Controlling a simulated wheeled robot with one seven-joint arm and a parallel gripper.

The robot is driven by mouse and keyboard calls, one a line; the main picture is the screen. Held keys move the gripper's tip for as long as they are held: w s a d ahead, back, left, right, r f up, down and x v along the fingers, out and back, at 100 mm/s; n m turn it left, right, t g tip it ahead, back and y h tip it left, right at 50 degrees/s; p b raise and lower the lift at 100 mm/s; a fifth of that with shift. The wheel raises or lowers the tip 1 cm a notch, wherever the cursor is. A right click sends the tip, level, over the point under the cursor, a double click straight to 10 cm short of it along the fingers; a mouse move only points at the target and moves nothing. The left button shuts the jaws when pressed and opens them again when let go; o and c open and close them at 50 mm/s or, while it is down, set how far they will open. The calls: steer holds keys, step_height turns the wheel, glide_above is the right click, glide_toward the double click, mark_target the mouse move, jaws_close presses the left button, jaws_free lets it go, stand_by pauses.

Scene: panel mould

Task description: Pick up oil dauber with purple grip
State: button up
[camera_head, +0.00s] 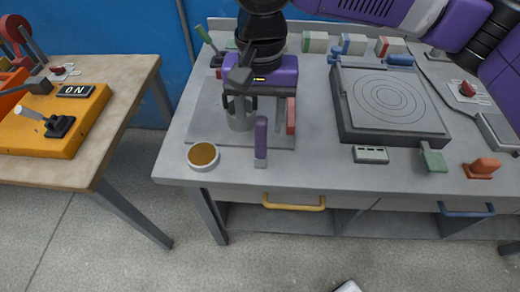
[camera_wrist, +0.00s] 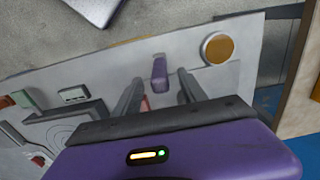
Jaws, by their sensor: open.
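My gripper (camera_head: 240,104) is above the bench, behind and slightly left of the dauber, pointing down. Its two fingers (camera_wrist: 159,84) are spread and empty in the wrist view. The dauber's lower end is not clear in the wrist view.
The amber dish (camera_head: 203,156) is close on the left. A red-topped block (camera_head: 291,116) stands behind right of the dauber. A dark square mould (camera_head: 390,104) fills the right middle. A green-handled tool (camera_head: 433,159) lies at the front. The bench front (camera_head: 330,171) is mostly clear.

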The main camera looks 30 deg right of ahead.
mark_target(261, 132)
steer(key=shift+f, duration=2)
jaws_close()
steer(key=shift+r, duration=0.1)
